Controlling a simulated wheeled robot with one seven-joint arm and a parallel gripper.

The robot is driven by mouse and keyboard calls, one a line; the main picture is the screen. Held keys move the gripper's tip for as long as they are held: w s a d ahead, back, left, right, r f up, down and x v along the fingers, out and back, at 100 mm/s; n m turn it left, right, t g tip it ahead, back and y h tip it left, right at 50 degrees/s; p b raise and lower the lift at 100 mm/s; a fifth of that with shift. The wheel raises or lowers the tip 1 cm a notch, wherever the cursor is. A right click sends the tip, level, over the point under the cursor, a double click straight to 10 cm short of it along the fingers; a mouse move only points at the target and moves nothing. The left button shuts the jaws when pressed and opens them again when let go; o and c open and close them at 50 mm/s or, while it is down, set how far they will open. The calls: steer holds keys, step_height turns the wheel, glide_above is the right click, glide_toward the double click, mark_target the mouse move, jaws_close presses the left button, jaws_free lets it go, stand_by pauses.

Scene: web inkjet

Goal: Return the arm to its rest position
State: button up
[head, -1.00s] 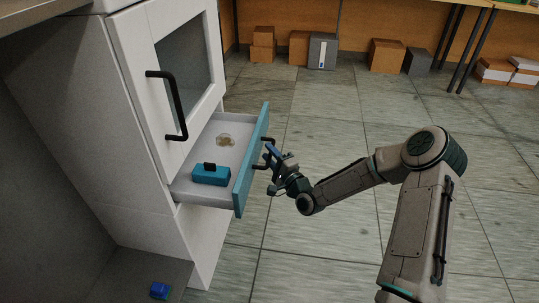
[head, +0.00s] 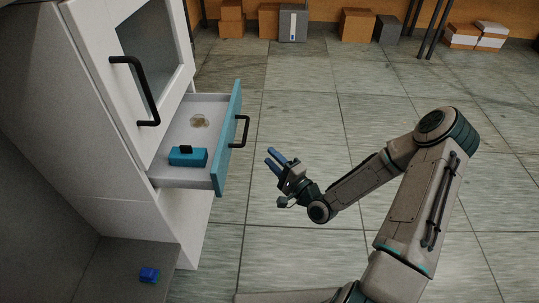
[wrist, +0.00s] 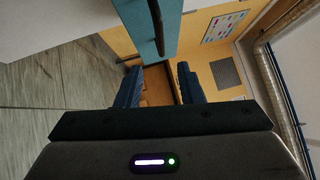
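My gripper (head: 273,160) is in the middle of the head view, to the right of the open drawer and clear of its handle. Its two blue fingers are apart with nothing between them. In the wrist view the fingers (wrist: 158,86) are also spread and empty. My arm is bent, with its elbow at the right of the head view. The drawer (head: 229,140) has a teal front and a black handle (head: 239,131). It is pulled out of the white cabinet (head: 90,120).
The drawer holds a teal box-like item (head: 187,157) and a small beige item (head: 200,121). A blue block (head: 149,274) lies on a grey surface at lower left. Boxes (head: 357,25) stand along the back wall. The tiled floor around my arm is clear.

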stand_by(0.4)
steer(key=s+d+r+n+g+h+p, duration=0.3)
steer(key=d+r+n+g+h+p, duration=0.3)
steer(key=r, duration=0.4)
steer(key=s+d+r+n+g+h+p, duration=0.3)
steer(key=d+r+n+h+p, duration=0.25)
steer(key=r+p, duration=0.4)
steer(key=s+r+g+p, duration=0.3)
steer(key=s+r+p, duration=0.3)
steer(key=s+r, duration=1.2)
step_height(320, 180, up, 2)
steer(key=shift+a+r+g, duration=0.2)
steer(key=shift+a+g, duration=0.1)
steer(key=shift+a, duration=0.1)
